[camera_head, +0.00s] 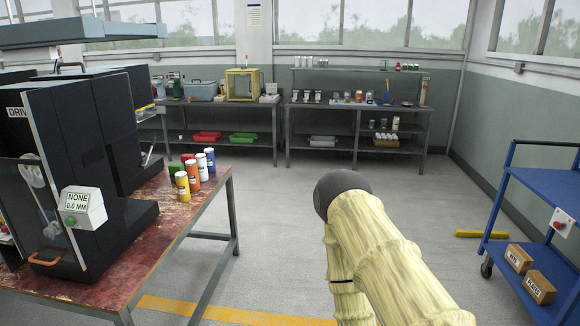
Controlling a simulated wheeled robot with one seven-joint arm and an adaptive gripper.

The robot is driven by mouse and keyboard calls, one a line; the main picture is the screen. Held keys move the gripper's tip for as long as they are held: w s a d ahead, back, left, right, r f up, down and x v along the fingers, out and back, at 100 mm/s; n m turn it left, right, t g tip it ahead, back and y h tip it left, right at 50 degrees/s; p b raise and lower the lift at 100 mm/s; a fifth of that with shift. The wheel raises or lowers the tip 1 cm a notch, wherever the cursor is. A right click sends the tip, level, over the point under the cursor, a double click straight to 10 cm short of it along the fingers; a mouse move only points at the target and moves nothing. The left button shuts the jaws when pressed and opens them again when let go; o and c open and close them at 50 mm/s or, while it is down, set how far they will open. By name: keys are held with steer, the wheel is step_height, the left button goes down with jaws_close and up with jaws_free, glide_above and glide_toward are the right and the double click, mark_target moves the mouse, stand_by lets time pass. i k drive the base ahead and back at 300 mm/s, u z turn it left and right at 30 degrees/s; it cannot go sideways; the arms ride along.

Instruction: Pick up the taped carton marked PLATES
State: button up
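The brown carton marked PLATES (539,287) sits on the lower shelf of the blue cart (545,257) at the lower right. A second, similar brown carton (518,258) with a label too small to read surely stands just behind it to the left. Tape on the PLATES carton cannot be made out clearly. My arm, in a cream sleeve with a dark rounded part, rises at the bottom centre, well to the left of the cart and apart from it. My gripper's fingers do not show.
A worn red bench (130,235) at left carries dark machines and several coloured cans (193,175). Loaded benches (360,106) line the back wall. A yellow bar (482,234) lies on the floor beside the cart. Grey floor is open between my arm and the cart.

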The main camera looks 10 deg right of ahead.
mark_target(542, 291)
steer(key=z, duration=0.25)
steer(key=i, duration=1.7)
steer(key=z, duration=1.55)
steer(key=i, duration=1.15)
steer(key=z, duration=0.9)
